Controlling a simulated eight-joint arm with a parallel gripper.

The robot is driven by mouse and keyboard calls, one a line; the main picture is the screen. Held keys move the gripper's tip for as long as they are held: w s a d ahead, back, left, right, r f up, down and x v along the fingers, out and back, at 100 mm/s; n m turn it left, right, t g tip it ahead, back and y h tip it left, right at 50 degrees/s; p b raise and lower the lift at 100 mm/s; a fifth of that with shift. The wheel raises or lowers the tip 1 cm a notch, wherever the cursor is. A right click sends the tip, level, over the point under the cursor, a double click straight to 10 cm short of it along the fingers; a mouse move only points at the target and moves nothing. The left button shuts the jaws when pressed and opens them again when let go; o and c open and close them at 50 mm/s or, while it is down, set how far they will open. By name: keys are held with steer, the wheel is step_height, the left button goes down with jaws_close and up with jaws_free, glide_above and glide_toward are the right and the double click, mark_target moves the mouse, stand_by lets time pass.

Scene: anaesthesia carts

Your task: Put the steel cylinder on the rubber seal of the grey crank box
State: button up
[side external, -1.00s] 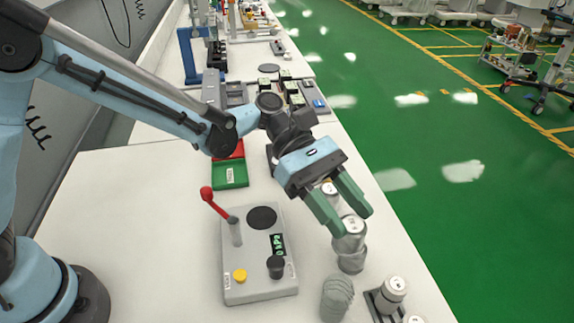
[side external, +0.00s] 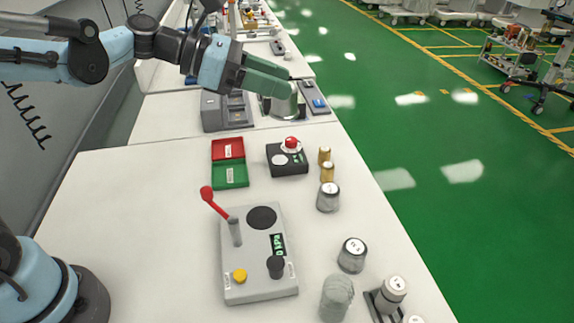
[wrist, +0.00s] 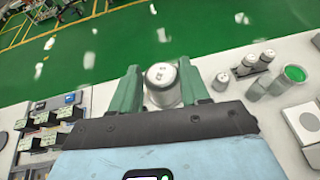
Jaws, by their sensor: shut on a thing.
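The steel cylinder (side external: 284,106) is held between the fingers of my gripper (side external: 272,84), up in the air toward the back of the table. In the wrist view it (wrist: 162,86) sits between both green fingers of my gripper (wrist: 160,88), its marked pale top showing. The grey crank box (side external: 258,280) lies on the table nearer the camera, well apart from the gripper. Its black round rubber seal (side external: 262,218) is bare. The box has a red-knobbed crank (side external: 207,193), a yellow button, a black knob and a display reading about 0 kPa.
Other metal cylinders (side external: 351,256) (side external: 328,198) and small brass pieces (side external: 326,166) stand along the right edge. A black box with a red button (side external: 287,160) and a red-and-green tray (side external: 229,176) lie behind the crank box. A greyish cup (side external: 337,298) stands at front.

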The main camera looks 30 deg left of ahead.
steer(key=s+a+r+n+t+y, duration=0.1)
steer(key=a+r+n+t+y, duration=0.15)
steer(key=a, duration=0.45)
steer(key=s+a+r+n+t+y, duration=0.2)
steer(key=a+n+y, duration=0.2)
steer(key=a, duration=0.2)
steer(key=w+d+f+m+g+h, duration=0.1)
steer(key=d+f+m+g+h, duration=0.35)
steer(key=d, duration=0.45)
steer(key=w+d+f+m+g+h, duration=0.25)
steer(key=d+m+h, duration=0.2)
steer(key=d, duration=0.55)
steer(key=s+d+f+m+g, duration=0.8)
steer(key=s+d+f+g, duration=0.1)
steer(key=d, duration=0.3)
steer(key=shift+m+g, duration=0.35)
steer(key=shift+g, duration=0.2)
steer(key=shift+f, duration=0.1)
steer(key=w+a+f, duration=0.1)
steer(key=w+f, duration=0.1)
steer(key=w, duration=0.1)
steer(key=w+a+f, duration=0.2)
steer(key=w, duration=0.2)
steer(key=w+a+f, duration=0.2)
steer(key=w, duration=0.1)
steer(key=shift+w+a+f, duration=0.15)
steer(key=shift+a+f, duration=0.05)
steer(key=shift+f, duration=0.2)
steer(key=shift+f+y, duration=0.25)
steer(key=shift+f, duration=1.65)
